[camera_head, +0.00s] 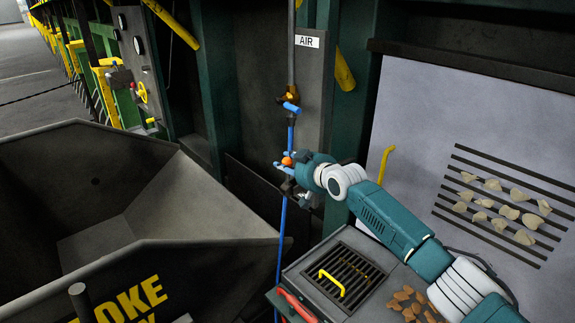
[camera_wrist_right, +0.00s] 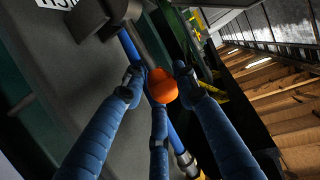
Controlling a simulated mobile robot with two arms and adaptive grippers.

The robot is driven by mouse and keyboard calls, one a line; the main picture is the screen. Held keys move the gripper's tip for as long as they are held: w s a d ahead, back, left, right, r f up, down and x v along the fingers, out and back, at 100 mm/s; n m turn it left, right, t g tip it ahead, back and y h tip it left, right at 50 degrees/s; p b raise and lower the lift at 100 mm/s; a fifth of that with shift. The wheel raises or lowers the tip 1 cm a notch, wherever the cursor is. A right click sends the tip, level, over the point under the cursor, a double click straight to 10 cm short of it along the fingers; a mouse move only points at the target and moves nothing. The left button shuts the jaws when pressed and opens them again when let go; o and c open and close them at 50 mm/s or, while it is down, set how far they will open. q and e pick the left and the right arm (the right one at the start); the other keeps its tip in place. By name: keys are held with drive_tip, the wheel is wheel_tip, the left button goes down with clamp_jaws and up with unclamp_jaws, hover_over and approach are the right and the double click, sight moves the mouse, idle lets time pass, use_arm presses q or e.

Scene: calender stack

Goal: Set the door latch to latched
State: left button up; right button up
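An orange ball knob (camera_head: 287,161) is on a fixture by the blue air line in the head view. In the right wrist view the orange knob (camera_wrist_right: 163,87) sits at the end of a grey rod. I cannot tell for sure whether this is the door latch; no latch marking shows. My right gripper (camera_head: 283,159) has its blue fingers around the knob. In the right wrist view the right gripper (camera_wrist_right: 158,82) has its fingers spread, with gaps beside the knob; contact with the lower finger is unclear. My left gripper is out of view.
A blue valve handle (camera_head: 291,107) is above the knob, under an AIR sign (camera_head: 307,41). The blue hose (camera_head: 281,235) hangs below. A large dark hopper (camera_head: 100,170) fills the left. A grated box (camera_head: 305,275) with yellow and red handles is below my right arm.

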drive_tip(key=shift+o, duration=1)
drive_tip(key=shift+r, duration=0.15)
drive_tip(key=shift+s, duration=0.1)
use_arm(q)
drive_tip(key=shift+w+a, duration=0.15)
use_arm(e)
drive_tip(key=v, duration=1.1)
drive_tip(key=shift+s+d, duration=0.2)
drive_tip(key=shift+s, duration=0.15)
